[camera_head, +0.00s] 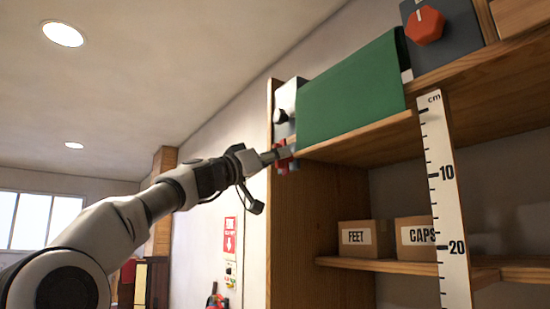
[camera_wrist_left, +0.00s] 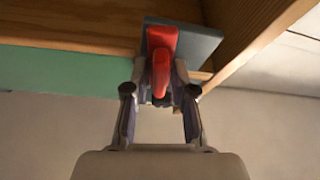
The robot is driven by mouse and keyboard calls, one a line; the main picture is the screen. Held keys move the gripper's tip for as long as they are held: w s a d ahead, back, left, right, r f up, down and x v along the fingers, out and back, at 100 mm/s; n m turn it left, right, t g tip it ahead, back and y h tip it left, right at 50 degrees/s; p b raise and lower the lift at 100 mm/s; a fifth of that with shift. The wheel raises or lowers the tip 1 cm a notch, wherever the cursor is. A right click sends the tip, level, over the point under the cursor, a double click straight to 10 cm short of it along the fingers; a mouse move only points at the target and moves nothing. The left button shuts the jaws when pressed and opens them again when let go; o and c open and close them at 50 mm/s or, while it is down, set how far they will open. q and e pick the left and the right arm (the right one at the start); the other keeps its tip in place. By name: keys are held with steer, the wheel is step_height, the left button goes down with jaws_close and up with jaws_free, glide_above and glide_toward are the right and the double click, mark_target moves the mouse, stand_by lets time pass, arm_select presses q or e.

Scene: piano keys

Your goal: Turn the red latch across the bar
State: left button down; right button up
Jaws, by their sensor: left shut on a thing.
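The red latch (camera_wrist_left: 163,42) is a rounded red handle in front of a dark grey plate (camera_wrist_left: 202,44) in the left wrist view. It lies lengthwise between the fingers of my left gripper (camera_wrist_left: 160,88), which is shut on it. In the head view, my left gripper (camera_head: 279,155) reaches the left front edge of the shelf unit. Only small red parts of the latch (camera_head: 283,168) show there, the rest hidden by the fingers. I cannot clearly make out the bar. My right gripper is not in view.
A green panel (camera_head: 352,88) stands on the upper wooden shelf, right of a grey box with a black knob (camera_head: 280,116). A red knob (camera_head: 425,26) is farther right. A white ruler (camera_head: 447,190) hangs in front. Boxes (camera_head: 365,238) sit below. The left side is open room.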

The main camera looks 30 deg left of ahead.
arm_select(q)
steer(key=shift+d+f+n+y, duration=0.1)
steer(key=shift+n+y, duration=0.4)
steer(key=shift+n, duration=0.7)
steer(key=n+y, duration=0.1)
steer(key=n, duration=0.1)
steer(key=shift+n+y+p, duration=0.3)
steer(key=n+y+p, duration=0.1)
steer(key=n+p, duration=0.1)
steer(key=n, duration=0.1)
steer(key=n+y+p, duration=0.2)
steer(key=n, duration=0.2)
steer(key=shift+r+g, duration=0.2)
steer(key=shift+g, duration=0.1)
steer(key=n+g+y+p, duration=0.1)
steer(key=n, duration=0.3)
steer(key=n+g+p, duration=0.1)
steer(key=n, duration=0.2)
steer(key=shift+n+g+y+p, duration=0.3)
